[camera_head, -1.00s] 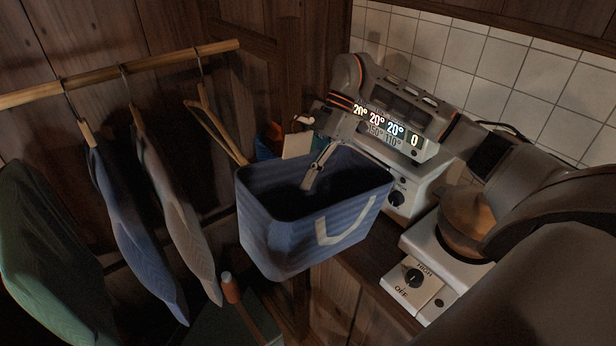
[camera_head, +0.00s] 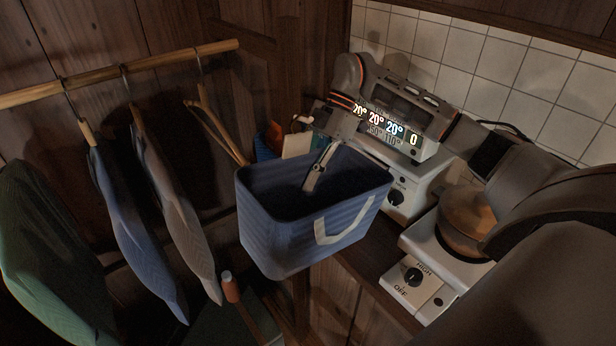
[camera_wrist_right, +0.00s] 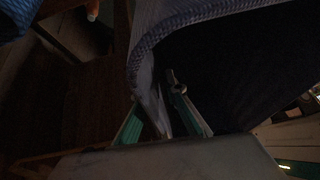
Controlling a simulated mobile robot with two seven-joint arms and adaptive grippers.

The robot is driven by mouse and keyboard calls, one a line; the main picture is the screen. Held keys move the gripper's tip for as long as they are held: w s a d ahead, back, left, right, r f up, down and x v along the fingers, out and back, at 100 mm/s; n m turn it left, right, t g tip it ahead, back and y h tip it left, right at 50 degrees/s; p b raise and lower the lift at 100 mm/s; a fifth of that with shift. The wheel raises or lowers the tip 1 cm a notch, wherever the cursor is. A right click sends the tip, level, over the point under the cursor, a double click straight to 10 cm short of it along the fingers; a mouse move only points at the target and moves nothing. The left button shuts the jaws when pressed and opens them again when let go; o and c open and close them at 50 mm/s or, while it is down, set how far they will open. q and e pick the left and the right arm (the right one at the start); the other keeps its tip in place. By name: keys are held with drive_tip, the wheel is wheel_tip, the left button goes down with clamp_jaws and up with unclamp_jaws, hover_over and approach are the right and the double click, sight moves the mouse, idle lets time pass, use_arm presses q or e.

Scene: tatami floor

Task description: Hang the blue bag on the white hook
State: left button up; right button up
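The blue bag (camera_head: 300,235) is in the middle of the head view, open side up, with a pale strap handle on its front. My right gripper (camera_head: 320,168) is at its back rim, one finger inside the bag. In the right wrist view, the bag's wall (camera_wrist_right: 148,70) passes between the two fingertips of the gripper (camera_wrist_right: 165,120), which pinch it. The bag hangs in front of the counter edge. A small white piece (camera_head: 303,119) behind the bag may be the white hook; its shape is too small to tell. My left gripper is out of view.
Clothes (camera_head: 135,220) hang from a wooden rail (camera_head: 120,68) at the left. A white appliance with a dial (camera_head: 420,280) stands on the counter at the right, a wooden-lidded pot (camera_head: 468,212) on it. An orange-handled item (camera_head: 231,288) is below the bag's left side.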

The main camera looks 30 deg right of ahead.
drive_tip(key=shift+w, duration=0.15)
drive_tip(key=shift+d+r, duration=0.1)
drive_tip(key=shift+r, duration=0.05)
drive_tip(key=v, duration=1.1)
drive_tip(key=shift+d+r, duration=0.1)
drive_tip(key=shift+r, duration=0.15)
